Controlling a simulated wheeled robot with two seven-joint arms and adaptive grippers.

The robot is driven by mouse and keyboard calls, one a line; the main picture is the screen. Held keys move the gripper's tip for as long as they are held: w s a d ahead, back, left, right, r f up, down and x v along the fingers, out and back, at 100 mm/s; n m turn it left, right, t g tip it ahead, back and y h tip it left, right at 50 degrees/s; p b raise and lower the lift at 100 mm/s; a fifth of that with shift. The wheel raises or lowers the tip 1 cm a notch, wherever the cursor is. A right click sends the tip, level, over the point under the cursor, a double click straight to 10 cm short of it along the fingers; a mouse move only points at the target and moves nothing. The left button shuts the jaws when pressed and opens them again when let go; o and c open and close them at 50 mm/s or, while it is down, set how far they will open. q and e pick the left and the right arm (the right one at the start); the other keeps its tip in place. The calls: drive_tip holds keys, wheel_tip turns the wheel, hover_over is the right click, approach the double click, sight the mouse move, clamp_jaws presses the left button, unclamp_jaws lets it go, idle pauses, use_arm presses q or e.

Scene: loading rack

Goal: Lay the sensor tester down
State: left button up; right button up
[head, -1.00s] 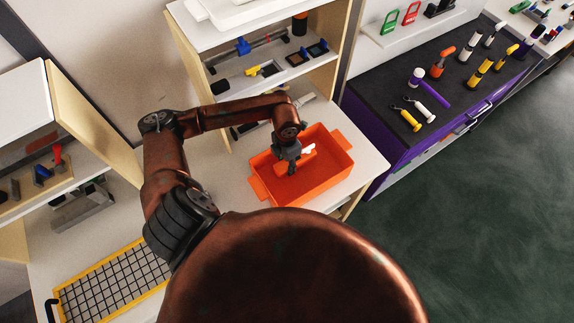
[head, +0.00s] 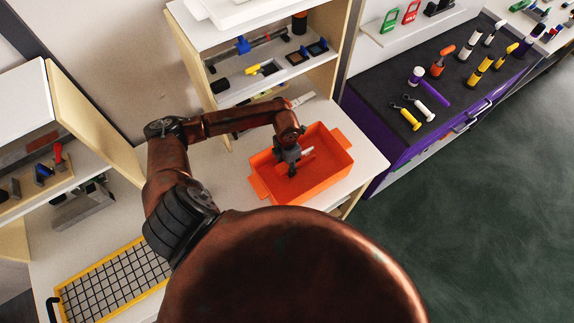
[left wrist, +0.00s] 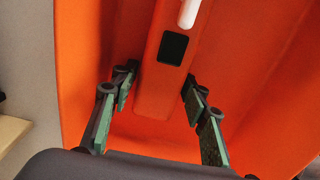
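The sensor tester is an orange device with a dark screen and a white tip. In the left wrist view the tester (left wrist: 155,85) lies between my fingers inside the orange bin. In the head view it (head: 307,157) shows only in part behind my gripper, against the same-coloured bin. My left gripper (head: 292,172) is down in the bin. In the left wrist view my gripper (left wrist: 158,85) is open, its green-padded fingers standing on either side of the tester with small gaps. The orange bin (head: 329,180) stands on the white table. My right gripper is not in view.
A shelf unit (head: 275,70) with tools rises behind the bin. A purple-fronted bench (head: 385,110) with several hand tools stands at the right. A yellow-rimmed grid tray (head: 115,285) lies at the lower left. Bin walls are close around my gripper.

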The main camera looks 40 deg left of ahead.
use_arm(q)
drive_tip(key=shift+o, duration=1.1)
drive_tip(key=shift+r, duration=0.1)
drive_tip(key=shift+r+p, duration=0.2)
drive_tip(key=shift+p, duration=0.1)
wheel_tip(320, 180, up, 12)
drive_tip(key=b, duration=0.1)
drive_tip(key=shift+b, duration=0.35)
drive_tip(key=shift+s+f, duration=0.1)
drive_tip(key=shift+f, duration=0.05)
